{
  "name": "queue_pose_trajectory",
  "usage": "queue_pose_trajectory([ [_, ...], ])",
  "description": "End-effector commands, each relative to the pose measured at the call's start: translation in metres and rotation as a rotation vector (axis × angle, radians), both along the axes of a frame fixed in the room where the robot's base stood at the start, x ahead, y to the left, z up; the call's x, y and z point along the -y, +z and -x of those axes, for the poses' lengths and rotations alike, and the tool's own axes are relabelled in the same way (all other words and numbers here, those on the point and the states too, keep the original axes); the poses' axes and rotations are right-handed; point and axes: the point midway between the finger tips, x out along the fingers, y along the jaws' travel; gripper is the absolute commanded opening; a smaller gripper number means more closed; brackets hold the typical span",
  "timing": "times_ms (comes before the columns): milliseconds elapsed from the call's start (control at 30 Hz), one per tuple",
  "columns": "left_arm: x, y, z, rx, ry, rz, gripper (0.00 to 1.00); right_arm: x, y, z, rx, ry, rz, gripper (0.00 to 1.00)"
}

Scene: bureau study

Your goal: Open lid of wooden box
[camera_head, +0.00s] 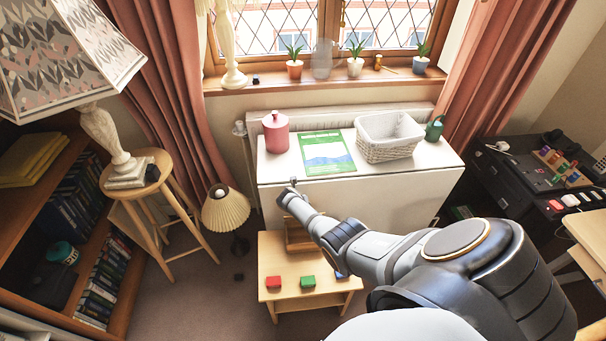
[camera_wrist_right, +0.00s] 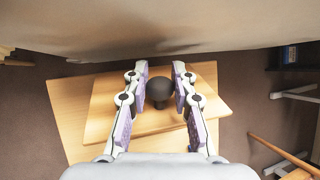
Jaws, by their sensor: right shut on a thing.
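The wooden box (camera_head: 298,246) stands on a small wooden table, partly hidden behind my right forearm. In the right wrist view its light wooden lid (camera_wrist_right: 112,105) lies below the fingers, with a dark round knob (camera_wrist_right: 159,90) in its middle. My right gripper (camera_wrist_right: 160,84) is shut on the knob, one finger on each side. In the head view my right gripper (camera_head: 288,190) is above the box, near the front edge of the white table. I cannot tell whether the lid touches the box. My left gripper is not in view.
A red block (camera_head: 273,283), a green block (camera_head: 307,282) and a partly hidden blue block (camera_head: 341,275) lie on the small table (camera_head: 290,297). The white table (camera_head: 375,189) stands close behind. A floor lamp (camera_head: 226,209) and a stool (camera_head: 147,190) stand to the left.

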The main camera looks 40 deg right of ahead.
Motion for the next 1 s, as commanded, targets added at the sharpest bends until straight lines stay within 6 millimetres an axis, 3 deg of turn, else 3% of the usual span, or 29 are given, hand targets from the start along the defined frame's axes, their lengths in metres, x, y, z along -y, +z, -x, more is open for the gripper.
queue_pose_trajectory([
  [233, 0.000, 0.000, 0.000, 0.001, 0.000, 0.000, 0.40, 0.000, 0.000, 0.000, 0.001, 0.001, 0.000, 0.00],
  [267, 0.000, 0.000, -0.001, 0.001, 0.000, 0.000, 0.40, 0.000, 0.000, 0.000, 0.001, 0.001, 0.000, 0.27],
  [433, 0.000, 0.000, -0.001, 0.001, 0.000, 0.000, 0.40, 0.000, 0.000, 0.000, 0.001, 0.000, 0.001, 0.50],
  [800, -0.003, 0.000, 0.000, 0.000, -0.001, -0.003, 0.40, -0.001, 0.002, 0.001, 0.000, -0.001, 0.000, 0.50],
  [1000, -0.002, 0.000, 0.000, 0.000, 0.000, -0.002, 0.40, -0.010, 0.018, 0.005, 0.003, 0.000, 0.002, 0.50],
])
